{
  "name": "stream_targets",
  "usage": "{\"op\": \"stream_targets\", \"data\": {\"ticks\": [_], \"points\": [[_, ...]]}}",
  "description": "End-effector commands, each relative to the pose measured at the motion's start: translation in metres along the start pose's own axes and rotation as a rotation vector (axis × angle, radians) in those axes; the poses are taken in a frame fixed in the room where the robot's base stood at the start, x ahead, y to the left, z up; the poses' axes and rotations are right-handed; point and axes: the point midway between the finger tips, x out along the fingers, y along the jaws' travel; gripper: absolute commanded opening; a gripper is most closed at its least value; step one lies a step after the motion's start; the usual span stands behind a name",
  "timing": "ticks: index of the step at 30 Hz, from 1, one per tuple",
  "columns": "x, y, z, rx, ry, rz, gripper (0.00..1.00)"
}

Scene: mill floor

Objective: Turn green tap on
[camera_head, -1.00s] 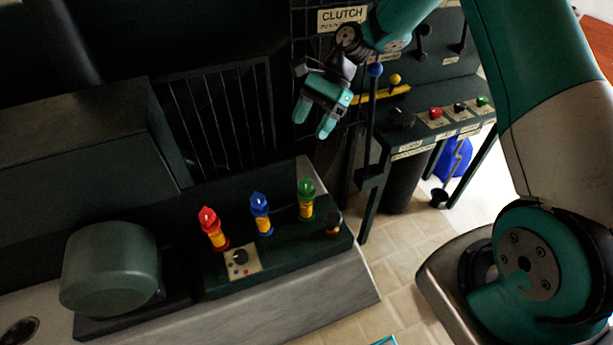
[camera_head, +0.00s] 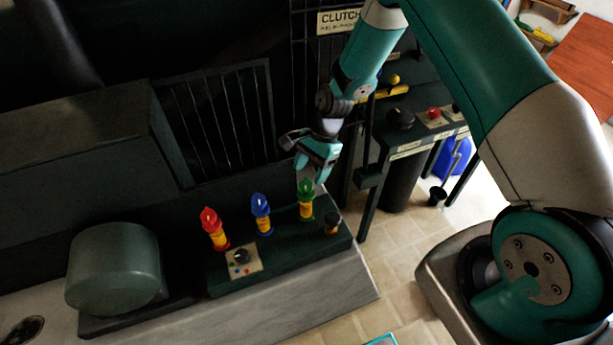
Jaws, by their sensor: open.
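The green tap (camera_head: 306,199) stands upright at the right end of a row of three taps on a dark raised block (camera_head: 285,257). It has a green top and a yellow band. The blue tap (camera_head: 261,213) and the red tap (camera_head: 214,229) stand to its left. My gripper (camera_head: 308,178) is open and empty, pointing down at the green tap's top. In this view its fingertips overlap or nearly meet the tap's top. I cannot tell whether they touch it.
A small panel with a black knob (camera_head: 241,257) sits in front of the taps. A short dark post (camera_head: 332,223) stands right of the green tap. A green drum (camera_head: 112,268) is at left. A control desk (camera_head: 408,150) with knobs and a tall lever stands behind at right.

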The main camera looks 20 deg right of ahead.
Motion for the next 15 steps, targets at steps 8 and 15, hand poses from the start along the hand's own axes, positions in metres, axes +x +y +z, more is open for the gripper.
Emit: {"op": "stream_targets", "data": {"ticks": [8,15], "points": [[0.035,0.000,0.001,0.000,-0.001,0.001,0.63],[0.040,0.000,0.000,0.000,0.000,-0.001,0.63]]}}
